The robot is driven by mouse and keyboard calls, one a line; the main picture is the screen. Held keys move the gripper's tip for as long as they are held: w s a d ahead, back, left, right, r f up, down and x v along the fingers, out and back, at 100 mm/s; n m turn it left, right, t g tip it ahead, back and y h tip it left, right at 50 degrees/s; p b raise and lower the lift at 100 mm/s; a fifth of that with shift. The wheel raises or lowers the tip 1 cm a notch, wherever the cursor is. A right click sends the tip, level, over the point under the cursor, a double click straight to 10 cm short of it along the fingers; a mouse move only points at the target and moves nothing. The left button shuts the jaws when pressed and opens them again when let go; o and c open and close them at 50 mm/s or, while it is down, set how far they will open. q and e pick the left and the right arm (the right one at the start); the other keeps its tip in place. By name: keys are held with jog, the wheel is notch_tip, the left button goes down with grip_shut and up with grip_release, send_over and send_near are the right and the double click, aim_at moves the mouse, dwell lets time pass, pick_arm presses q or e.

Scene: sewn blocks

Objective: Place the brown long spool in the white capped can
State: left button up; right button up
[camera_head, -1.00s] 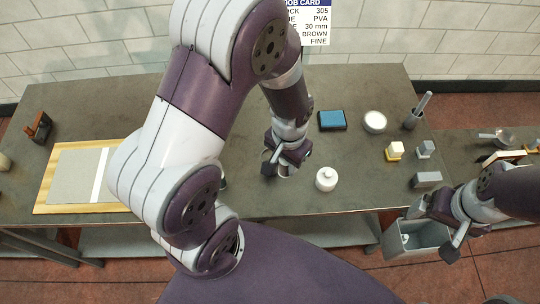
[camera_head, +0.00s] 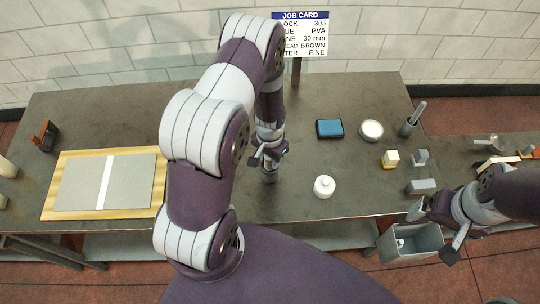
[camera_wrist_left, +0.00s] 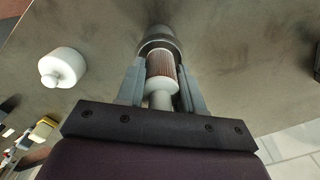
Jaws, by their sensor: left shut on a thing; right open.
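My left gripper (camera_head: 268,155) points down over the middle of the table. In the left wrist view its fingers (camera_wrist_left: 162,85) are shut on a spool with brown thread and pale ends (camera_wrist_left: 161,72). A grey round can (camera_wrist_left: 158,38) is just beyond the spool's far end, and it shows below the gripper in the head view (camera_head: 268,176). I cannot tell whether the spool's end is inside it. A white can with a knobbed cap (camera_head: 324,186) stands upright to the right, apart from the gripper; it also shows in the left wrist view (camera_wrist_left: 64,68). My right gripper (camera_head: 434,230) is open and empty.
A blue pad (camera_head: 330,128), a round white-topped dish (camera_head: 371,130), a grey holder (camera_head: 407,128) and small blocks (camera_head: 390,159) stand to the right. A framed board (camera_head: 62,207) lies at left. A grey bin (camera_head: 412,246) is below the table's front edge.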

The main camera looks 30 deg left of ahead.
pick_arm(q)
jog(key=shift+f+b, duration=0.4)
jog(key=shift+f, duration=0.15)
jog(key=o, duration=1)
jog(key=shift+s, duration=0.15)
jog(key=shift+o, duration=0.2)
jog(key=shift+r+p, duration=0.35)
jog(key=shift+r, duration=0.05)
notch_tip(320, 180, up, 13)
jog(key=b, duration=0.3)
jog(key=s+d+r+n+t, duration=0.1)
jog(key=s+d+r+n, duration=0.1)
jog(key=s+d+r, duration=0.3)
jog(key=s+r, duration=0.2)
jog(key=s, duration=0.1)
jog(key=shift+s+d, duration=0.2)
jog(key=shift+s, duration=0.2)
